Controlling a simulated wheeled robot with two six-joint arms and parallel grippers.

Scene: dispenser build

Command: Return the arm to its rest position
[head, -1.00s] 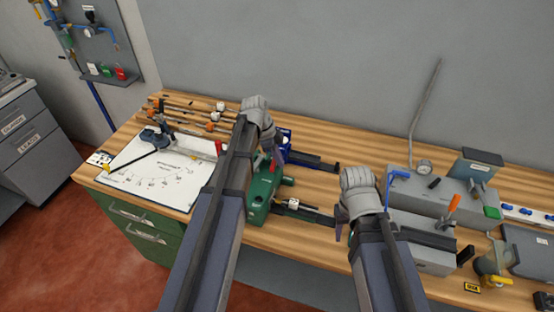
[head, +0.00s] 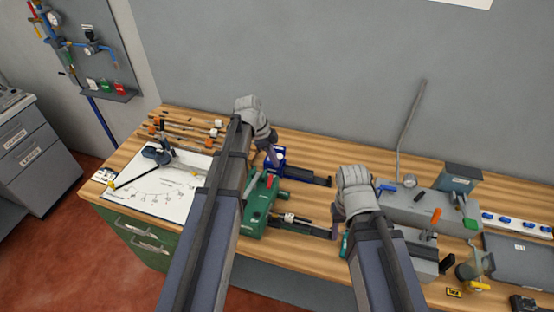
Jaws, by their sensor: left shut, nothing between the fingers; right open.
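My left gripper (head: 273,156) is shut and empty, close to the blue fixture (head: 278,157) at the back middle of the bench. Its arm comes up from the bottom of the head view and hides part of the white sheet. My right gripper (head: 337,220) is open and empty, over the bench between the green fixture (head: 260,205) and the grey machine (head: 425,208). Its fingers are small and partly hidden by the wrist, and its arm covers part of the front of the grey machine.
A white sheet with a drawn diagram (head: 165,200) lies at the left, with a dark tool on it. Several rods (head: 190,133) lie behind it. A socket strip (head: 515,224) and a dark grey case (head: 520,258) are at the right. Bare wood (head: 330,155) shows at the back middle.

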